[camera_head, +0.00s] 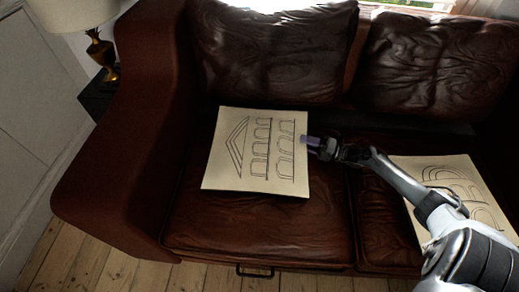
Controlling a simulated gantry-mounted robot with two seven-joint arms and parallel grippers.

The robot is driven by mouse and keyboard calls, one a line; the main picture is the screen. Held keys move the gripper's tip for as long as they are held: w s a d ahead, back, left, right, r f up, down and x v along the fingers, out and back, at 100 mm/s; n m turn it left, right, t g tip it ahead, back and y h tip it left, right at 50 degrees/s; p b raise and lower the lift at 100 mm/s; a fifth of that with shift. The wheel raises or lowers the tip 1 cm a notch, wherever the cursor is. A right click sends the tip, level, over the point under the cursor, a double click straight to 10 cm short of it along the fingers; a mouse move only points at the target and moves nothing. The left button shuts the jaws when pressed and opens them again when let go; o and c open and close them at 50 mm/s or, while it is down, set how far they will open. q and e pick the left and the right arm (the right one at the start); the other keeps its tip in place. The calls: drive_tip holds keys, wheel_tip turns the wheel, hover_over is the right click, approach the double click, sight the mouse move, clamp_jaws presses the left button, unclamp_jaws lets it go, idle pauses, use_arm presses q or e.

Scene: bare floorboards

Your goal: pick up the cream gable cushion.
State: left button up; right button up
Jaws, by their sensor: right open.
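The cream gable cushion (220,172) lies flat on the left seat of the brown leather sofa. It has a black line drawing of a triangular gable beside rows of arches. My right gripper (309,143) is at the cushion's right edge, with its fingertips pointing left. It is open. I cannot tell whether the fingertips touch the cushion or hover just above its edge. My left gripper does not show.
A second cream cushion (432,172) with drawn arches lies on the right seat, partly hidden by my right arm. The sofa (215,225) has a high left armrest (120,170) and back cushions. A lamp (103,52) stands behind the armrest. Bare floorboards lie in front.

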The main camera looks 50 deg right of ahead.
drive_tip(key=shift+w+a, duration=0.2)
drive_tip(key=shift+w, duration=0.2)
drive_tip(key=shift+s, duration=0.1)
drive_tip(key=shift+c, duration=0.2)
drive_tip(key=shift+d, duration=0.1)
drive_tip(key=shift+c, duration=1.1)
clamp_jaws()
drive_tip(key=shift+r, duration=0.15)
drive_tip(key=shift+r, duration=0.1)
